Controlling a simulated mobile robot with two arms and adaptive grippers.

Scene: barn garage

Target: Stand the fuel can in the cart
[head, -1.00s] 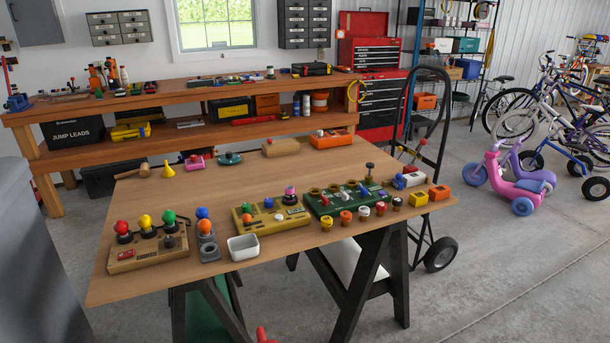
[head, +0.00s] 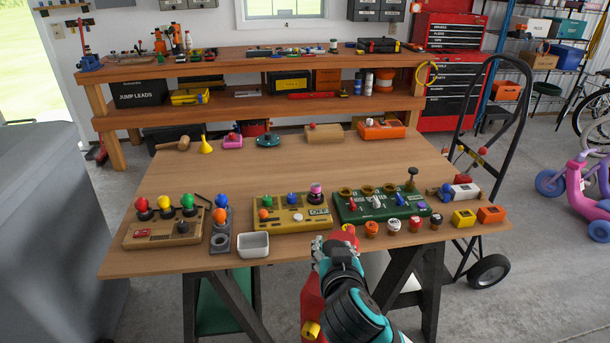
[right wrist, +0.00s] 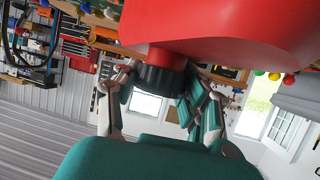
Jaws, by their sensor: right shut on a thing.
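The red fuel can (head: 313,300) hangs at the near edge of the workbench in the head view, partly hidden behind my right arm. In the right wrist view its red body (right wrist: 230,30) fills the top, with a black cap (right wrist: 158,78) on a red neck. My right gripper (head: 335,250) is shut on the fuel can near its top; its fingers (right wrist: 158,90) show on both sides of the neck. My left gripper is out of view.
The wooden table (head: 270,172) stands just ahead, its near edge lined with button boxes, a white tray (head: 254,246) and several small coloured parts. A grey cabinet-like bulk (head: 60,200) blocks the left. Open floor (head: 545,290) lies at the right.

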